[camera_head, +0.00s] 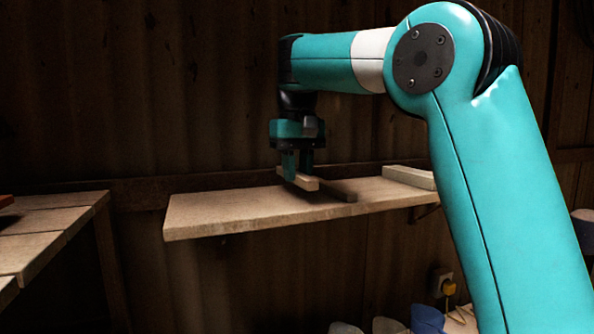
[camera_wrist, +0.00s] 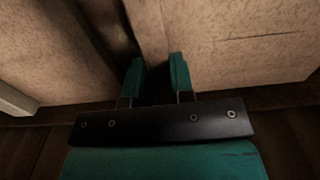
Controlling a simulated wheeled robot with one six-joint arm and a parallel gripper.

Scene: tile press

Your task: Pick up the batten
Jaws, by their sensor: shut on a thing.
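The batten (camera_head: 305,182) is a short pale wooden strip. In the head view it is in my gripper (camera_head: 297,168), over the middle of the wooden shelf (camera_head: 225,212). My gripper points down, with its teal fingers on either side of the batten. The batten looks slightly above the shelf, with a dark band beside it. In the wrist view the two fingers (camera_wrist: 158,70) are close together, and the batten (camera_wrist: 150,22) runs away from between them as a pale strip. Its part between the fingers is dark and hard to make out.
A pale block (camera_head: 410,177) lies at the shelf's right end. A slatted wooden table (camera_head: 50,230) stands at the left, with a gap before the shelf. A dark corrugated wall is close behind. Blue and grey containers (camera_head: 427,318) stand below the shelf.

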